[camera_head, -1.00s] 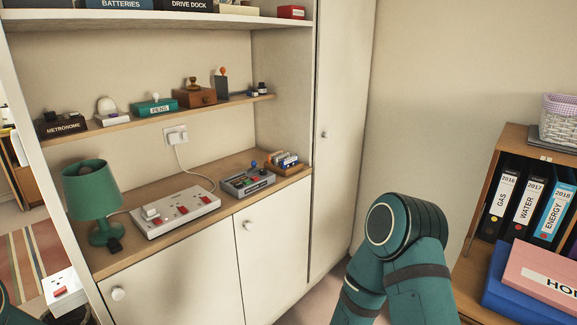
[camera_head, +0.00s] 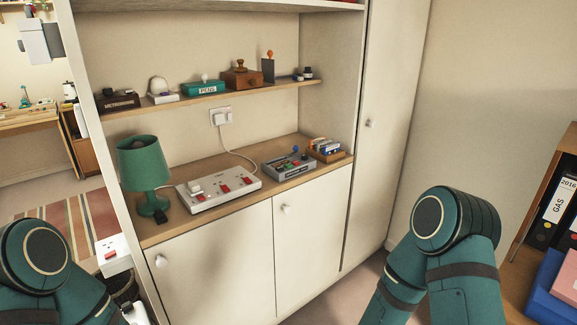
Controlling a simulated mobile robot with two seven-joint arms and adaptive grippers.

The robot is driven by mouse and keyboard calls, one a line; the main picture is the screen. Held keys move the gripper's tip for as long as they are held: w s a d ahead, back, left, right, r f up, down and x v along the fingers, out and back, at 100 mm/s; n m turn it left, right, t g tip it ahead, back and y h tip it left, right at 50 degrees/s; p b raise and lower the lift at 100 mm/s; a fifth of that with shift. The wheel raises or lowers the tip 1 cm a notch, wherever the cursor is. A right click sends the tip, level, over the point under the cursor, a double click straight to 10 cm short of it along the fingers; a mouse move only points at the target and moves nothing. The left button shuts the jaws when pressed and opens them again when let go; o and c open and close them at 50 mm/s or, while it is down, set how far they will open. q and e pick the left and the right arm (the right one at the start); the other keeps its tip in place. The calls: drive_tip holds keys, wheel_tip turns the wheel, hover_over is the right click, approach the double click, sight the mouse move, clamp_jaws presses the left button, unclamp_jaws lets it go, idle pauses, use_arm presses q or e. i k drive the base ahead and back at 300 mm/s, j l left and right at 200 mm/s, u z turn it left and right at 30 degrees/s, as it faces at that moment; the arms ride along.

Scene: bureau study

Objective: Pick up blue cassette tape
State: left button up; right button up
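A small wooden tray (camera_head: 330,157) stands at the right end of the cabinet counter. It holds several upright cassette-like cases (camera_head: 322,146) with orange, white and bluish parts. They are too small to tell which one is the blue cassette tape. My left arm shows at the lower left and my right arm at the lower right. Both grippers are outside the picture. Neither arm is near the tray.
On the counter (camera_head: 290,184) stand a green lamp (camera_head: 141,165), a white switch strip (camera_head: 205,198) with a cable, and a grey device (camera_head: 287,168). A shelf (camera_head: 225,96) with small items hangs above. A tall cabinet door (camera_head: 385,120) is at the right.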

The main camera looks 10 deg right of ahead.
sight(333, 147)
drive_tip(key=i+l+u, duration=0.25)
drive_tip(key=i+l, duration=0.2)
drive_tip(key=l, duration=0.2)
drive_tip(key=i+l+u, duration=0.15)
drive_tip(key=l, duration=0.2)
drive_tip(key=i+l+u, duration=0.15)
drive_tip(key=l, duration=0.25)
drive_tip(key=i, duration=0.05)
